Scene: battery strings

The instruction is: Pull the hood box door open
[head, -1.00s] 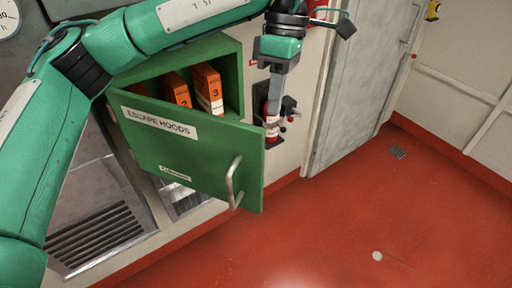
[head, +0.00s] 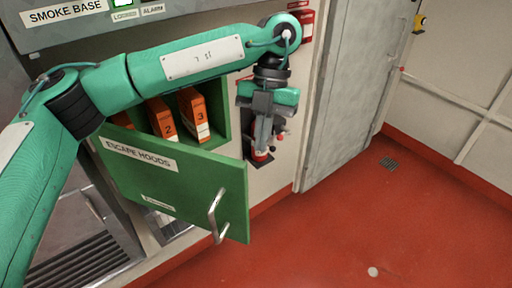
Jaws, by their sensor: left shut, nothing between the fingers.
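The green hood box (head: 222,112) is on the wall, and its door (head: 178,180), labelled "ESCAPE HOODS", stands partly open toward me. The door's metal handle (head: 216,215) is on its right side, with nothing holding it. Orange hood packs numbered 2 (head: 162,120) and 3 (head: 195,115) stand inside the box. My left gripper (head: 262,148) points down, shut and empty, to the right of the box and apart from the handle. It is in front of a red and black wall fitting. My right gripper is out of view.
A fitting with a red cylinder (head: 260,156) is on the wall behind my left gripper. A grey door (head: 345,100) stands to the right. The red floor (head: 340,225) is open on the right, with a small drain (head: 389,163).

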